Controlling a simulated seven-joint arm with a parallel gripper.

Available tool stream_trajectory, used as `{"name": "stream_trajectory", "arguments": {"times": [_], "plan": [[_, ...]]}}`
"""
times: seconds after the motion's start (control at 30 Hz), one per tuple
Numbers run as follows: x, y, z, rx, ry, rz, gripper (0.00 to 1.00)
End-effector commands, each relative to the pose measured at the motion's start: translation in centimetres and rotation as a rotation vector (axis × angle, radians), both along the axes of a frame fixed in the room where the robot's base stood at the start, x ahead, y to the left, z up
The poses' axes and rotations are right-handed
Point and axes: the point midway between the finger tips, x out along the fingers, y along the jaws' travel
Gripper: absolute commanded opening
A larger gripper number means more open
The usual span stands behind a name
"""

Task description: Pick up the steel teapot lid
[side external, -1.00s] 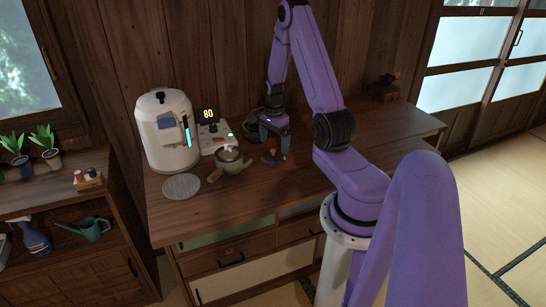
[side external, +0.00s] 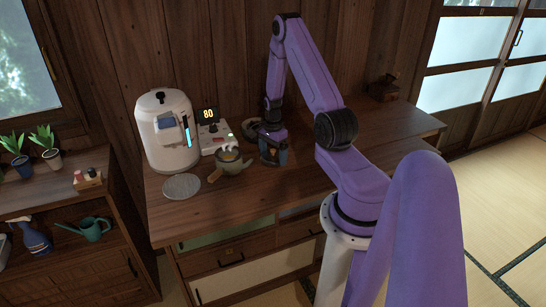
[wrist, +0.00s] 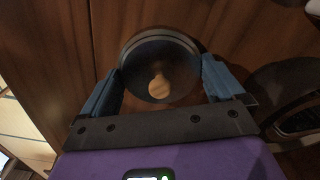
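The steel teapot lid (wrist: 159,46) is a round, dark disc with a lighter rim and a light wooden knob, lying on the wooden counter in the wrist view. My gripper (wrist: 160,76) is over it, with one blue finger on each side of the disc. The fingers are wide apart and very close to the rim; I cannot tell if they touch it. In the side external view my gripper (side external: 273,157) is low at the counter and mostly hides the lid. The teapot (side external: 231,161), with its wooden handle, stands just left of my gripper without a lid.
A white water boiler (side external: 168,135) and a device with a display reading 80 (side external: 211,132) stand behind and left. A round grey mat (side external: 182,187) lies at the front left. A dark bowl (side external: 250,130) is close behind my gripper. The counter's right side is mostly clear.

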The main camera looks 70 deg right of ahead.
Motion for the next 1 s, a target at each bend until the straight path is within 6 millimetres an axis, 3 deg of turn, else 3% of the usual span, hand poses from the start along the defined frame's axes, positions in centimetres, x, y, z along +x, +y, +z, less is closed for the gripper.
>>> {"name": "stream_trajectory", "arguments": {"times": [0.43,1.0], "plan": [[0.1,-0.1,0.9,-0.002,-0.002,0.000,0.66],[0.1,0.0,9.2,-0.002,-0.002,0.001,0.66]]}}
